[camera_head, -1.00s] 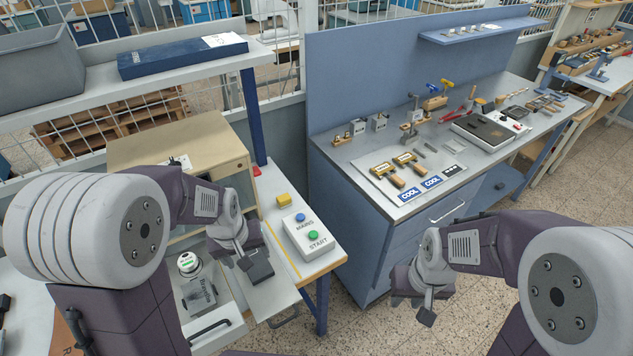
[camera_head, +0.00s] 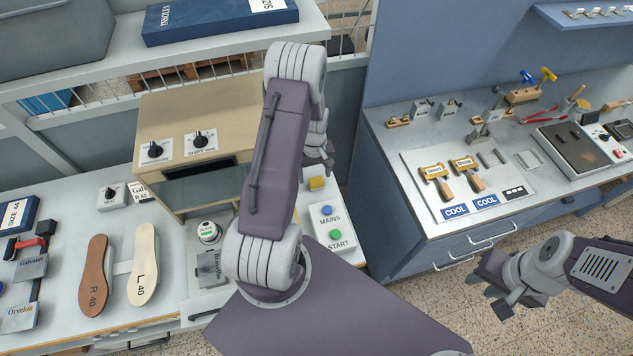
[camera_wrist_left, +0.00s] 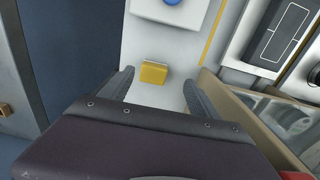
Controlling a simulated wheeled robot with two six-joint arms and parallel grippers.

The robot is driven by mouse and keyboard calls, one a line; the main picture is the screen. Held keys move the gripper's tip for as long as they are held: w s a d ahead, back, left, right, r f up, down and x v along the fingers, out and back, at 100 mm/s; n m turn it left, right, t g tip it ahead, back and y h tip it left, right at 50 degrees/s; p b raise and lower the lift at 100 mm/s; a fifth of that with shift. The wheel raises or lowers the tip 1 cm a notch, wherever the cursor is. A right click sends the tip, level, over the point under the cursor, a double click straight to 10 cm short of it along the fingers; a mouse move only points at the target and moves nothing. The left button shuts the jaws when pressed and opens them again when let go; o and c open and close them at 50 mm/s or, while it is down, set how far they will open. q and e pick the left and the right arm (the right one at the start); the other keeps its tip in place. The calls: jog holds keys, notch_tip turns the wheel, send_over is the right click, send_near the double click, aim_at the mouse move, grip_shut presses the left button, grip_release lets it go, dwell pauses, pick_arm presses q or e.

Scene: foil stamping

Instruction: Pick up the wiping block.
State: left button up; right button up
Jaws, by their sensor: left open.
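The wiping block appears to be the small yellow block (camera_head: 317,184) on the white bench, just behind the button box. It also shows in the left wrist view (camera_wrist_left: 153,72), lying between the two finger lines. My left gripper (camera_wrist_left: 158,77) is open and empty, with one finger on each side of the block and a gap to both. I cannot tell its height above the block. In the head view, my left gripper (camera_head: 322,158) is partly hidden by my arm. My right gripper (camera_head: 497,292) is over the floor at the right, away from the block; its jaw gap is unclear.
The button box (camera_head: 334,230), with blue and green buttons, stands in front of the block. The beige machine (camera_head: 205,115) is to its left. A blue workbench (camera_head: 400,190) with tools stands to the right. Insoles (camera_head: 142,265) lie at the left.

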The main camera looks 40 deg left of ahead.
aim_at(317, 180)
pick_arm(q)
jog(key=shift+w+f, duration=0.95)
jog(key=shift+w, duration=0.1)
jog(key=shift+w+a+f, duration=0.1)
jog(key=shift+f, duration=0.15)
jog(key=f+p, duration=0.1)
jog(key=s+f+p, duration=0.1)
jog(key=f, duration=0.1)
jog(key=shift+a+f, duration=0.15)
jog(key=shift+f, duration=0.35)
jog(key=shift+w+f, duration=0.2)
jog(key=shift+w, duration=0.15)
jog(key=c, duration=0.7)
jog(key=shift+s+r, duration=0.1)
jog(key=shift+s, duration=0.1)
jog(key=c, duration=0.7)
jog(key=shift+w, duration=0.1)
pick_arm(e)
jog(key=shift+w+a+r, duration=0.1)
jog(key=shift+w+r, duration=0.6)
jog(key=shift+r, duration=0.35)
jog(key=shift+w+f, duration=0.1)
